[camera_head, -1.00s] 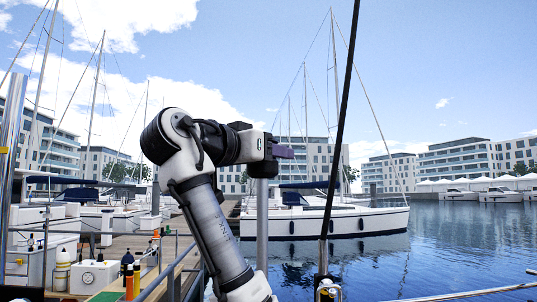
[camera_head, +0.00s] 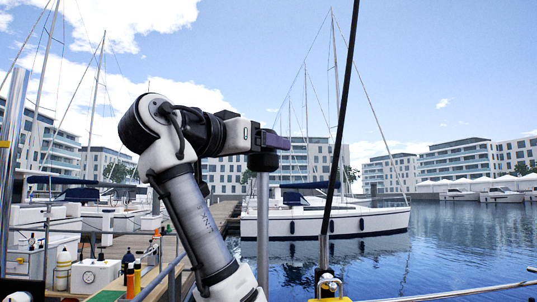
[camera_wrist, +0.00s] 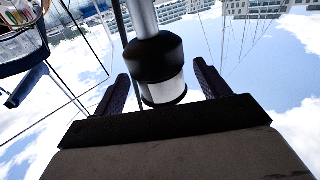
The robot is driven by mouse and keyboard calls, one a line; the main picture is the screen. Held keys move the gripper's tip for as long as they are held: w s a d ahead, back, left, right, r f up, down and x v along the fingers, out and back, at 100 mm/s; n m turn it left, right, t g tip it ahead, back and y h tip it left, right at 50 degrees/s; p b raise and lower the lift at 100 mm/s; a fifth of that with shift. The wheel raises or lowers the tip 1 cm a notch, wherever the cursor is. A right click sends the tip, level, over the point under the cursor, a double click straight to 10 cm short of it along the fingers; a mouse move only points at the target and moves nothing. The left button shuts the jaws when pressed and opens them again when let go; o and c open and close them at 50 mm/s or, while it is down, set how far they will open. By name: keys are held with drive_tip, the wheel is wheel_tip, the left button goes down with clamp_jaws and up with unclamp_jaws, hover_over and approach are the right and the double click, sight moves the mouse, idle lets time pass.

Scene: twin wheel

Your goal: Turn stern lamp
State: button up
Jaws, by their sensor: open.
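The stern lamp (camera_wrist: 155,60) has a black housing and a white lens, on top of a grey pole (camera_head: 262,215). In the head view the black lamp body (camera_head: 263,162) shows right under my gripper (camera_head: 275,141). In the wrist view the lamp sits between my two dark purple fingers (camera_wrist: 160,72), with its pole running up to the picture's top edge. The fingers are open, with a visible gap on each side of the lamp. I cannot tell how deep the lamp is between them.
A black stay (camera_head: 340,110) runs up to the right of the lamp pole. A metal rail (camera_head: 160,285) is at the lower left. A white sailboat (camera_head: 350,222) floats behind on open water, and a wooden dock with equipment lies left.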

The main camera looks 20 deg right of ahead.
drive_tip(key=b+v, duration=0.4)
drive_tip(key=v, duration=0.6)
drive_tip(key=shift+s+a, duration=0.15)
drive_tip(key=shift+a, duration=0.2)
